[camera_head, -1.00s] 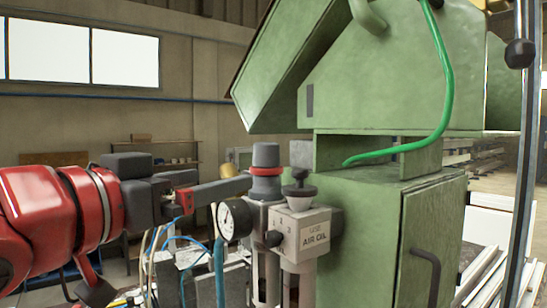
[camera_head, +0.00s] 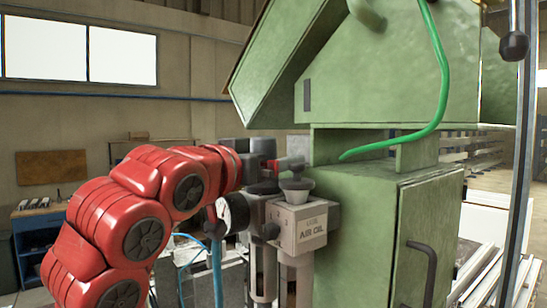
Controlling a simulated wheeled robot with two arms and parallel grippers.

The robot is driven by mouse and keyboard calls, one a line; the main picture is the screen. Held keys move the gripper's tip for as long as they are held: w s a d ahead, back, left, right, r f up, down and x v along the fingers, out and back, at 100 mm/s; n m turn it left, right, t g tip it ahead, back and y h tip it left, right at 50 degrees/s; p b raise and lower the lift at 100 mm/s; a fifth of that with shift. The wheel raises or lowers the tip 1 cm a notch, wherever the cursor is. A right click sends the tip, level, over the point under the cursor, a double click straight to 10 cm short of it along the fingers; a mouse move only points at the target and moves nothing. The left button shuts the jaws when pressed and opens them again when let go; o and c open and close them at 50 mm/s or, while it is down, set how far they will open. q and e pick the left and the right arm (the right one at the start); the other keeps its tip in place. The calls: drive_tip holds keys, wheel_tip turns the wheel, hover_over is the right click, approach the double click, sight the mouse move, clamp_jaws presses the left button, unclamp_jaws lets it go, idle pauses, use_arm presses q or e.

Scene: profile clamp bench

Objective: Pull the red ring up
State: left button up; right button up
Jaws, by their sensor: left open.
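My left arm comes in from the left, and its left gripper (camera_head: 270,163) is at the grey regulator knob on top of the air unit (camera_head: 310,232). The jaws are open, but the fingers are hard to tell apart from the dark knob. The red ring on the knob cannot be made out clearly; the gripper and wrist cover that spot. A small red patch shows to the right of the gripper, and I cannot tell whether it is part of the gripper. The knob's dark lower flange (camera_head: 263,188) shows below the gripper. My right gripper is out of view.
The green machine cabinet (camera_head: 360,240) stands close on the right of the air unit. A pressure gauge (camera_head: 236,214), partly hidden by my arm, and a black-topped knob (camera_head: 297,182) crowd the unit. A green hose (camera_head: 440,90) hangs over the cabinet.

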use_arm(q)
drive_tip(key=shift+w+d, duration=0.25)
drive_tip(key=shift+w, duration=0.1)
clamp_jaws()
idle(0.4)
